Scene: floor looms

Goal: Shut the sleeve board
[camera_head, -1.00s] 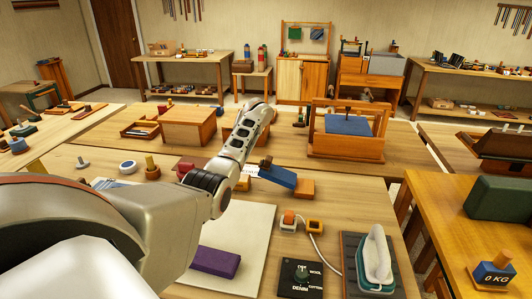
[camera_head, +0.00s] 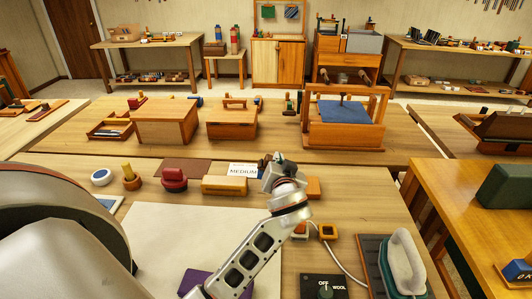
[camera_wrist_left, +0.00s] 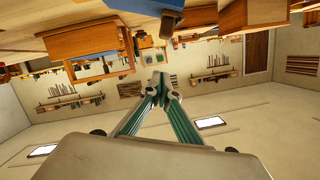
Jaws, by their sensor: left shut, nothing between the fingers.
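The sleeve board is mostly hidden behind my left gripper in the head view. Only the orange block (camera_head: 313,187) at its right end shows clearly there, on the near bench. A large blue surface (camera_wrist_left: 95,38) beside orange wood shows close by in the upside-down left wrist view, and looks like its pad. Whether the board lies flat or tilted I cannot tell. My left gripper (camera_head: 279,165) is shut and empty, at the board in the head view; whether it touches I cannot tell. Its fingertips (camera_wrist_left: 161,84) meet in the wrist view. My right gripper is not in view.
A MEDIUM card (camera_head: 243,170), a yellow-orange block (camera_head: 224,186) and a red stamp-like piece (camera_head: 174,179) sit left of the gripper. An iron (camera_head: 406,262) on its stand and a dial box (camera_head: 323,286) are at the front right. A pale mat (camera_head: 180,240) lies left.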

